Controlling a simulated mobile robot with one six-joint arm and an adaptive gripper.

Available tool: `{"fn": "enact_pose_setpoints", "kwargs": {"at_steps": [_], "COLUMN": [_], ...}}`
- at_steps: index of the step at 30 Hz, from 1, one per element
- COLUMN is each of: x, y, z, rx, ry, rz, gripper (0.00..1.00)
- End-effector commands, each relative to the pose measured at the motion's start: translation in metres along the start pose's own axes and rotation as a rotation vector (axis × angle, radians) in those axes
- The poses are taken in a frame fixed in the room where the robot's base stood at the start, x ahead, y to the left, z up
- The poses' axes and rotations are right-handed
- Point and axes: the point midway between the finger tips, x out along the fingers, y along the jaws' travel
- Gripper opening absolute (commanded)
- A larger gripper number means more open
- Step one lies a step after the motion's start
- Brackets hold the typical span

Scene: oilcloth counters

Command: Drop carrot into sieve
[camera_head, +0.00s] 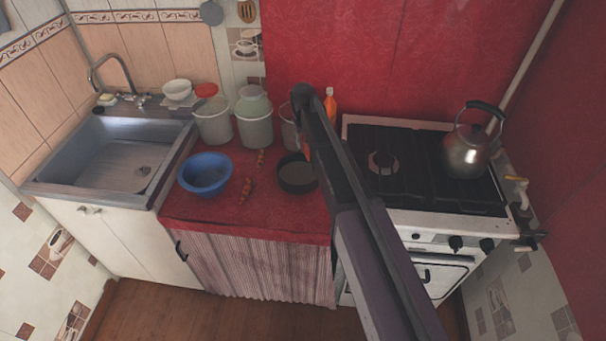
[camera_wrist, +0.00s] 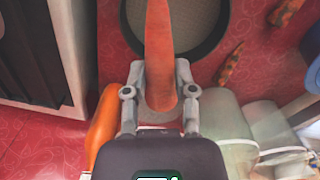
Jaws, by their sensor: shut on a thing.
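My gripper (camera_wrist: 160,78) is shut on an orange carrot (camera_wrist: 160,40), gripping its thick end in the wrist view. The carrot's long part points away over the sieve (camera_wrist: 203,22), a dark round rim with pale mesh inside. In the head view the sieve (camera_head: 297,178) sits on the red counter, just left of my arm. My arm hides most of the gripper there. A small orange patch beside the arm above the sieve looks like the carrot (camera_head: 307,149).
A blue bowl (camera_head: 205,187) and two mottled orange-brown pieces (camera_head: 246,190) (camera_head: 261,157) lie left of the sieve. Pale containers (camera_head: 213,126) (camera_head: 254,131) and an orange bottle (camera_head: 330,104) stand behind. The stove (camera_head: 420,165) with kettle (camera_head: 467,155) is right, the sink (camera_head: 115,165) left.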

Motion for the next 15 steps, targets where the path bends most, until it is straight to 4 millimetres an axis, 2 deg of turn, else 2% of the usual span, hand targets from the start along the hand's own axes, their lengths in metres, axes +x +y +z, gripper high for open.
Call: {"fn": "enact_pose_setpoints", "kwargs": {"at_steps": [15], "x": [0.038], "y": [-0.002], "z": [0.0], "rx": [-0.001], "ry": [0.0], "rz": [0.0], "gripper": [0.0]}}
